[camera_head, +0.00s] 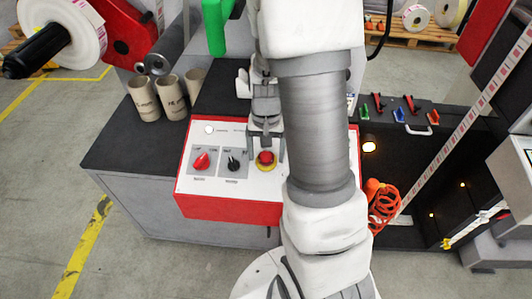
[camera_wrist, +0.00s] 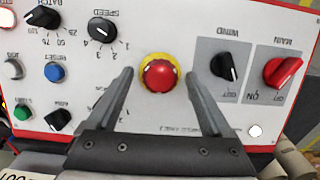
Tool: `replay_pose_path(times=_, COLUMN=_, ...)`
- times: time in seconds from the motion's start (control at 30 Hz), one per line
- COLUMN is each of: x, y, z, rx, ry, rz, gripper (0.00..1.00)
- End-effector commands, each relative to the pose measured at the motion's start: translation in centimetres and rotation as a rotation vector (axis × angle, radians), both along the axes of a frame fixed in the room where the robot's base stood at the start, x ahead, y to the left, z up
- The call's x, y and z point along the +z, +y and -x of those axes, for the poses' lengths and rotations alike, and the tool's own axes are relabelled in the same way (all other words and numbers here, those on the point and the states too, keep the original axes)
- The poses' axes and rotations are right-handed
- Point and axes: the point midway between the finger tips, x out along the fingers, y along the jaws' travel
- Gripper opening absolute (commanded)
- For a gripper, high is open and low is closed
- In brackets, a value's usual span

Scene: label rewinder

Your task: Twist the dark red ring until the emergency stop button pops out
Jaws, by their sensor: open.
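The emergency stop button (camera_wrist: 160,76) is a round red mushroom head on a yellow base, in the middle of the wrist view. A darker red ring (camera_wrist: 145,77) runs around its edge. In the head view the button (camera_head: 266,157) sits on the white panel face, right of the black knob. My gripper (camera_wrist: 160,78) is open, with one finger on each side of the button and gaps between. In the head view my gripper (camera_head: 266,150) comes down over the button from behind. Whether the fingertips touch the panel cannot be told.
The white control panel (camera_head: 195,185) has a red rim. A black knob (camera_wrist: 228,66) and a red main switch (camera_wrist: 283,72) are beside the button; a speed knob (camera_wrist: 102,30) and a blue reset button (camera_wrist: 54,73) are on the other side. Cardboard cores (camera_head: 144,98) stand at left.

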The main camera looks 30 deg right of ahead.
Motion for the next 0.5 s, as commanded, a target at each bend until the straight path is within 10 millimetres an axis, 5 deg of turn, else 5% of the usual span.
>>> replay_pose_path(times=0.23, x=-0.03, y=0.01, z=-0.01, rx=0.000, ry=0.000, rz=0.000, gripper=0.82)
replay_pose_path(times=0.5, x=-0.01, y=0.00, z=-0.01, rx=0.000, ry=0.000, rz=0.000, gripper=0.34)
